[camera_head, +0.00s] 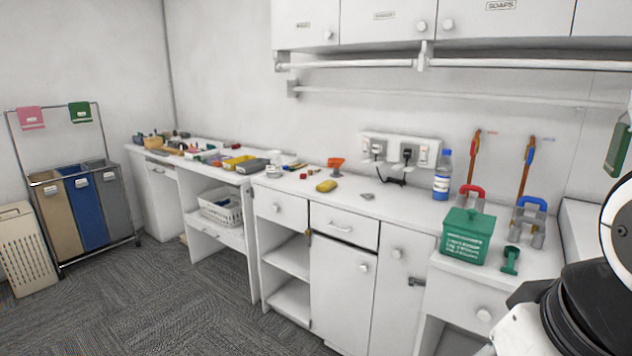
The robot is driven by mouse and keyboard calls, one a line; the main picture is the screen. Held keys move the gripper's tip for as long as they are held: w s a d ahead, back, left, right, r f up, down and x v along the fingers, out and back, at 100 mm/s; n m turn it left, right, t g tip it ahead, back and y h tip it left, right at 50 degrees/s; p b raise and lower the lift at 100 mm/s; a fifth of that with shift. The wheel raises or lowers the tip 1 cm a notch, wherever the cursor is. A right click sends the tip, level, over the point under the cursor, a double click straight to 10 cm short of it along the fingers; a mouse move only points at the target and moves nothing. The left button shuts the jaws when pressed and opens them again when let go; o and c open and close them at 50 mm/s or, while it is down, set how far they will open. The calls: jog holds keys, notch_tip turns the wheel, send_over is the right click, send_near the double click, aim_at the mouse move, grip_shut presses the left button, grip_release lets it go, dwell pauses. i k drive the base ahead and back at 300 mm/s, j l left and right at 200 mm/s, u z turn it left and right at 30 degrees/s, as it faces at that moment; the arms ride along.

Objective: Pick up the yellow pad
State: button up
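A yellow pad (326,186) lies on the white counter (372,211), near its front edge above the drawers. It is small and rounded, and nothing touches it. Farther left, a yellow tray-like item (238,162) sits among other small things on the counter; I cannot tell exactly what it is. My arm shows only in part at the lower right, dark and white, well apart from the pad. My gripper is not in view.
An orange funnel-like item (336,166) stands behind the pad. A grey piece (367,196) lies to its right. A bottle (442,176) and green box (466,237) stand farther right. Cupboards hang above; carpet (180,300) is open at left.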

aim_at(325, 187)
jog(key=i+j+z, duration=0.25)
jog(key=i+j, duration=0.2)
jog(key=i, duration=0.3)
jog(key=i+j+z, duration=0.2)
jog(key=i+j, duration=0.4)
jog(key=i, duration=0.15)
jog(key=i+j+z, duration=0.25)
jog(key=i+j, duration=0.4)
jog(key=i+j+z, duration=0.25)
jog(key=i+j, duration=0.4)
jog(key=j, duration=0.25)
